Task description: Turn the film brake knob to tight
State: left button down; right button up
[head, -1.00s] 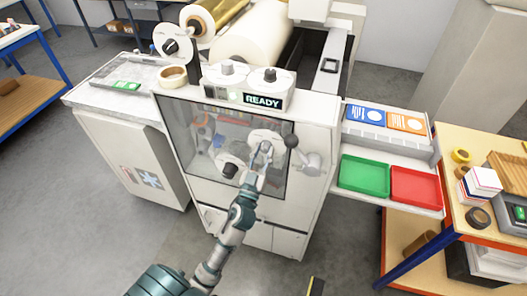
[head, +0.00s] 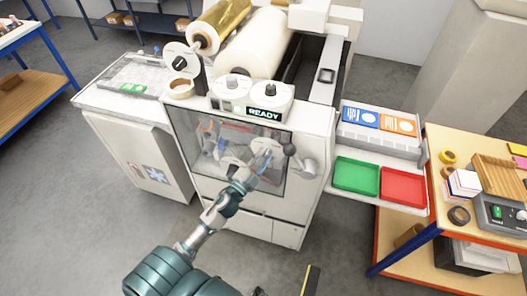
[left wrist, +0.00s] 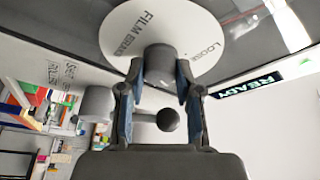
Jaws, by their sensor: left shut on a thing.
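The film brake dial (left wrist: 205,40) is a white disc in the left wrist view, with the words FILM BRAKE and LOOSE on it. Its dark grey knob (left wrist: 160,58) sits between the fingertips of my left gripper (left wrist: 160,80), which is shut on it. In the head view the white dial (head: 268,146) is on the front of the machine (head: 312,120), partly hidden by my left gripper (head: 263,161). The marks near the knob's pointer are too hidden to tell its setting. My right gripper is not in view.
A lever with a dark ball end (head: 289,149) juts out just right of the dial. A READY display (head: 263,113) is above. A green tray (head: 357,177) and a red tray (head: 403,187) stand to the right. The floor in front is clear.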

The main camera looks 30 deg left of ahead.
pick_arm(q)
jog(key=m+g+p, duration=0.1)
jog(key=m, duration=0.1)
jog(key=shift+r+m+p, duration=0.1)
jog(key=shift+m+p, duration=0.3)
jog(key=shift+m+g+p, duration=0.35)
jog(key=shift+m+g, duration=0.05)
jog(key=shift+m, duration=0.7)
jog(key=shift+f, duration=0.2)
jog(key=c, duration=0.8)
grip_release()
jog(key=shift+a, duration=0.1)
jog(key=shift+w+h, duration=0.1)
jog(key=shift+h, duration=0.2)
jog(key=s, duration=0.4)
jog(key=s+a, duration=0.1)
jog(key=s, duration=0.3)
jog(key=s+a, duration=0.1)
jog(key=s, duration=0.3)
jog(key=shift+f, duration=0.25)
